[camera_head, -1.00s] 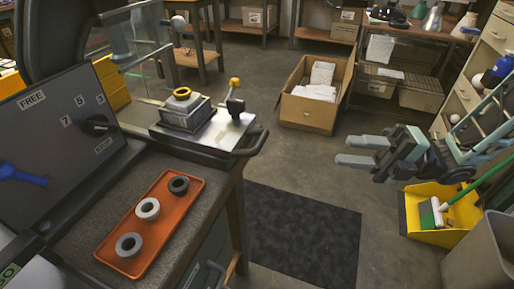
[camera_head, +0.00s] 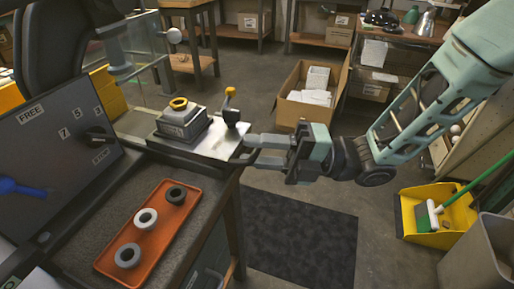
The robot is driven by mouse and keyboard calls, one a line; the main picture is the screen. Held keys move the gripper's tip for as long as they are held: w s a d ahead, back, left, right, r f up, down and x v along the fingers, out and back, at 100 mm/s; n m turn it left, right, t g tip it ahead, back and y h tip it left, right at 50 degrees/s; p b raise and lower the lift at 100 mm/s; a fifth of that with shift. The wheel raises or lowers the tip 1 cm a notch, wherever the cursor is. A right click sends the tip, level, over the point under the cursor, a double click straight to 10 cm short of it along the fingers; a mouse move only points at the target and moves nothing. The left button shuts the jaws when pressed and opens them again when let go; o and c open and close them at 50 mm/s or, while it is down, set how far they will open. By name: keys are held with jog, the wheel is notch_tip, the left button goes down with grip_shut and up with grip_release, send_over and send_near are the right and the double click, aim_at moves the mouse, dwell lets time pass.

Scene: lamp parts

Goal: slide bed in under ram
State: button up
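The bed (camera_head: 213,143) is a flat metal plate sticking out at the far right end of the machine's bench. It carries a grey block (camera_head: 182,122) with a yellow ring (camera_head: 178,103) on top, and a small lever with a yellow knob (camera_head: 230,92). The machine's dark upper body (camera_head: 55,40) stands to the left; I cannot tell clearly which part is the ram. My gripper (camera_head: 248,149) reaches in from the right, with its two fingers apart at the bed's right edge. The fingers hide the bed's dark handle, and I cannot tell whether they touch it.
An orange tray (camera_head: 107,262) with three rings lies on the bench in front. A control panel (camera_head: 60,140) with a dial stands at left. A cardboard box (camera_head: 290,113) and a yellow dustpan (camera_head: 408,215) are on the floor. A dark mat (camera_head: 300,235) lies below my gripper.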

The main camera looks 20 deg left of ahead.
aim_at(235, 149)
jog(key=shift+s+a, duration=0.1)
jog(key=shift+a, duration=0.05)
grip_shut()
jog(key=a+b, duration=0.2)
jog(key=a, duration=0.1)
jog(key=shift+a+f, duration=0.15)
jog(key=shift+a, duration=0.2)
jog(key=shift+w+a, duration=0.2)
jog(key=shift+w, duration=0.05)
grip_release()
jog(key=shift+s+d, duration=0.1)
